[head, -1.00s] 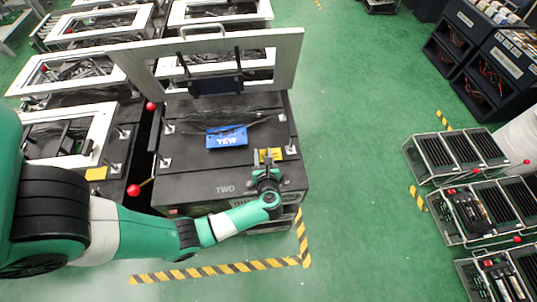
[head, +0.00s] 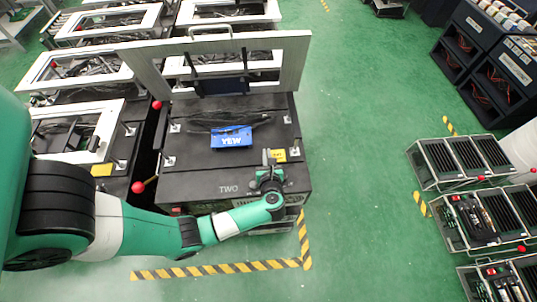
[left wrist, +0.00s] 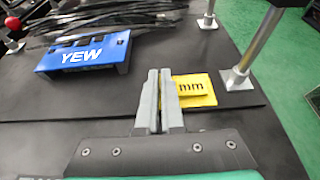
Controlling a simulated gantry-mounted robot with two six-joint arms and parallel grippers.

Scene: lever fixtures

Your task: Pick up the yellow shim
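The yellow shim (head: 279,155) is a small flat plate near the right front of the dark bench top. It also shows in the left wrist view (left wrist: 193,91), with "mm" printed on it. My left gripper (head: 267,158) is at the shim's left edge. In the left wrist view its two grey fingers (left wrist: 159,85) are close together with only a thin gap, and the right finger covers the left part of the shim. The fingers look shut on that edge, but the contact itself is hidden. My right gripper is not in view.
A blue block marked YEW (head: 231,137) lies left of the shim, by a dark cable bundle. Metal posts stand near the bench corners, one (left wrist: 247,50) close to the shim's right. A white-framed panel (head: 218,60) rises behind.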

